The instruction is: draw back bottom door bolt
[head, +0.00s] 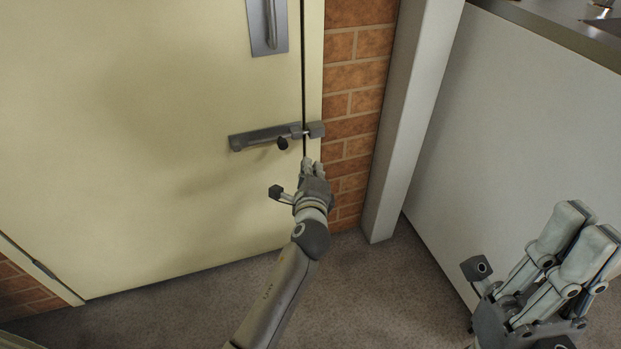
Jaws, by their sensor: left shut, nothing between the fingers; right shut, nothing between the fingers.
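The bottom door bolt (262,137) is a grey metal bolt mounted level on the cream door (150,120). Its dark knob (282,144) hangs near the right end of the plate. The rod crosses the door's right edge to the keeper (316,129) on the frame, so the bolt looks shot. My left gripper (308,180) is just below and to the right of the knob, apart from it as far as I can tell, shut and empty, its fingers pointing up. My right gripper (545,262) is at the lower right, away from the door, shut and empty.
A grey pull handle on a plate (268,25) sits above the bolt. Right of the door are a brick wall (352,100), a pale post (410,120) and a white panel (510,130) under a counter top. The carpeted floor (190,305) below is clear.

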